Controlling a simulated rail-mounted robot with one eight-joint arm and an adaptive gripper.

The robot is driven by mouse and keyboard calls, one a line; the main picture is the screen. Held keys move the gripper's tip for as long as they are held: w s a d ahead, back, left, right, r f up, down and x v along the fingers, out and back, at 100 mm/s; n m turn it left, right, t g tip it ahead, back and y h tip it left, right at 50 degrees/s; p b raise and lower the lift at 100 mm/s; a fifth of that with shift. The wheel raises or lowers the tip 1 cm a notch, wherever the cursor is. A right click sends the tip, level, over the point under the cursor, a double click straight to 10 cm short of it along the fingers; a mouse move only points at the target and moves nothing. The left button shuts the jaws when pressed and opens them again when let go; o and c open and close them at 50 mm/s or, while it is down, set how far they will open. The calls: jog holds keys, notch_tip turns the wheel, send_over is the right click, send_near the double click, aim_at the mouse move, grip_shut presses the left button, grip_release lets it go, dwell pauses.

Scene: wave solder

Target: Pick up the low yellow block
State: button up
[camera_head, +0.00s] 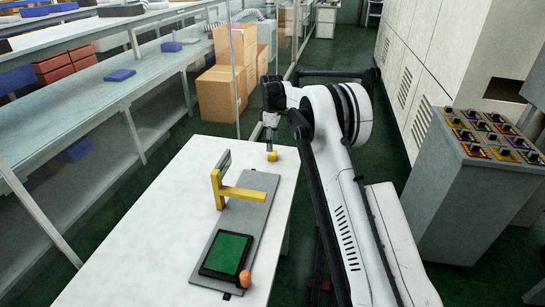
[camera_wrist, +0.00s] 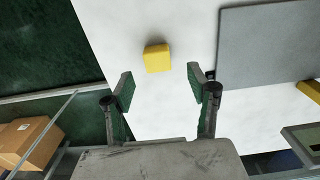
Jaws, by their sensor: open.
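The low yellow block (camera_wrist: 157,58) lies on the white table (camera_wrist: 145,115) in the wrist view, ahead of my fingertips and roughly centred between them. My gripper (camera_wrist: 161,88) is open and empty, with its two fingers apart. In the head view the small yellow block (camera_head: 273,156) sits near the far end of the table, right under my gripper (camera_head: 270,146). The exact height of the fingertips above the table is hard to tell.
A grey plate (camera_head: 208,262) on the table bears a yellow and grey bracket (camera_head: 240,192), a green board in a black frame (camera_head: 227,254) and an orange rounded piece (camera_head: 245,279). Cardboard boxes (camera_head: 217,95) stand beyond the table. The table's edge is close to the block.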

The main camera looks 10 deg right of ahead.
jog(key=shift+w+d+f, duration=0.1)
jog(key=shift+w+f, duration=0.05)
jog(key=shift+f, duration=2.95)
grip_shut()
jog(key=shift+r, duration=0.15)
notch_tip(320, 180, up, 4)
jog(key=s+a+r, duration=0.4)
jog(key=a+r, duration=0.2)
jog(key=a, duration=0.4)
jog(key=shift+s+a+r, duration=0.25)
jog(key=shift+a+r, duration=0.15)
